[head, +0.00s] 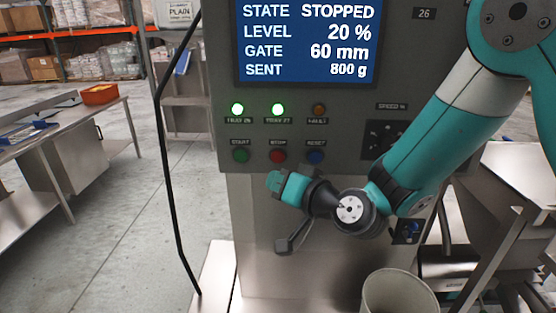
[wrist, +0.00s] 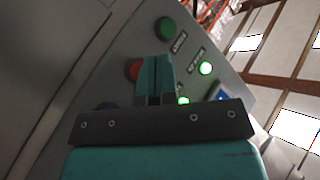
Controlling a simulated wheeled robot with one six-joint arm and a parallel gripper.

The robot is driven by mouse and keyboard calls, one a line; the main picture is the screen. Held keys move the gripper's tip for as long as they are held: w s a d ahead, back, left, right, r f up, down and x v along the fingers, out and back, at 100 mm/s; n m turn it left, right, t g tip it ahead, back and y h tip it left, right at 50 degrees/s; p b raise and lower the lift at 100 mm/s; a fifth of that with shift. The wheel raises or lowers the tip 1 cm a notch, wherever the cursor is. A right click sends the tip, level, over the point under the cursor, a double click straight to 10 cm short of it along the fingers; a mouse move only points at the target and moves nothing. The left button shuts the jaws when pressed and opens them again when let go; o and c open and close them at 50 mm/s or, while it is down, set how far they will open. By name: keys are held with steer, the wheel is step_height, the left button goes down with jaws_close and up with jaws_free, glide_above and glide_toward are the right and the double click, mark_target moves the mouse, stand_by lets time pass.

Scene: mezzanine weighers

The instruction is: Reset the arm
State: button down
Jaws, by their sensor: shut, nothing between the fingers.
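My gripper (head: 275,181) is shut and empty, in front of the grey control panel (head: 225,120), just below the red STOP button (head: 278,156) in the head view. In the wrist view my closed teal fingers (wrist: 155,62) cover the right edge of the red button (wrist: 131,70). I cannot tell whether they touch the panel. My arm comes down from the upper right. The green START button (head: 240,156) and blue RESET button (head: 316,157) flank the red one. The screen (head: 308,42) reads STOPPED, level 20 %, gate 60 mm, sent 800 g.
A black cable (head: 163,150) hangs left of the panel. A bucket (head: 398,293) stands below my arm. Steel tables stand left (head: 60,135) and right (head: 520,175). The floor at left is open.

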stand_by(0.5)
steer(key=s+d+n+g+h+b, duration=0.2)
steer(key=s+d+g, duration=0.4)
steer(key=s, duration=0.7)
steer(key=s+d+n+g+h+b, duration=0.3)
steer(key=s+d+g+h, duration=0.2)
steer(key=s, duration=0.8)
steer(key=d+g, duration=0.1)
steer(key=d, duration=0.2)
steer(key=shift+d+n, duration=0.4)
steer(key=shift+d+f, duration=0.1)
